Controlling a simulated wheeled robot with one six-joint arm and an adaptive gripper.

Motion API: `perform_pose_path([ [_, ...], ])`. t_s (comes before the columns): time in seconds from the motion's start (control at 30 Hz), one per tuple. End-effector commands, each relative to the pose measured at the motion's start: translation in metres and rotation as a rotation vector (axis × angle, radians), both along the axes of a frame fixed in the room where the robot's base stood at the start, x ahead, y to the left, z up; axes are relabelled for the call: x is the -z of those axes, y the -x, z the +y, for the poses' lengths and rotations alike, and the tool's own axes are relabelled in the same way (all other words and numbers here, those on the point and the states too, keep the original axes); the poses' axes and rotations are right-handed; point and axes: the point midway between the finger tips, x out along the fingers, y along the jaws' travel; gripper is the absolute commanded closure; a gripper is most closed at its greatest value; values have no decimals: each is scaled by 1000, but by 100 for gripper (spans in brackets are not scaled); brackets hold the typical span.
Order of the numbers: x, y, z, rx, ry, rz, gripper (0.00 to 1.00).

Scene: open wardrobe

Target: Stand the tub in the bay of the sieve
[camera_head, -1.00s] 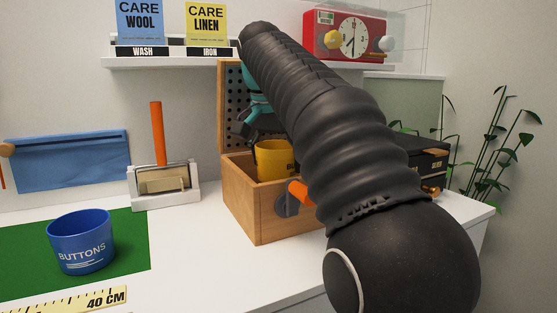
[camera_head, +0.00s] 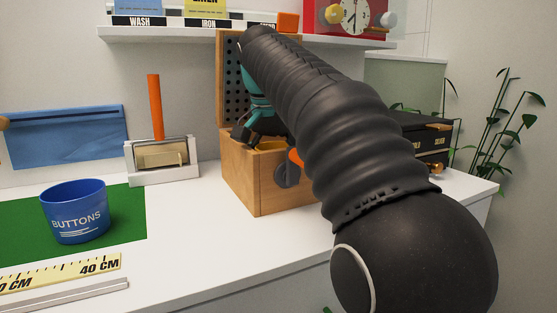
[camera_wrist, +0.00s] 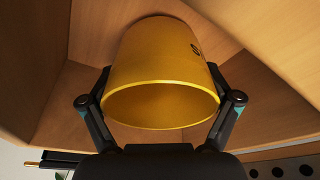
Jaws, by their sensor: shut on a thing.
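A yellow tub (camera_wrist: 150,60) fills the middle of the wrist view, its round opening facing the camera. My gripper (camera_wrist: 158,72) has one finger on each side of it and is shut on it. In the head view my gripper (camera_head: 262,128) reaches into an open wooden box (camera_head: 278,187), and only a strip of the tub (camera_head: 271,146) shows above the box's front wall. Wooden walls surround the tub in the wrist view. I cannot tell whether it touches the floor. I cannot make out a sieve.
A blue tub marked BUTTONS (camera_head: 75,215) stands on a green mat (camera_head: 122,232) at left. A white holder with an orange handle (camera_head: 154,118) stands left of the box. A shelf (camera_head: 180,34) hangs above. A black case (camera_head: 428,128) is at right.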

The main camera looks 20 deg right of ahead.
Motion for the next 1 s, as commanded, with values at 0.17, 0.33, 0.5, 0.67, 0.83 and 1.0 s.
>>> perform_pose_path([
  [0.17,2,0,0,0,0,0,53],
  [0.33,2,0,0,0,0,-1,53],
  [0.5,2,0,0,0,0,-1,53],
  [0.67,3,0,0,0,0,-1,53],
  [0.83,5,0,0,0,0,-1,53],
  [1.0,6,0,0,0,0,-1,0],
])
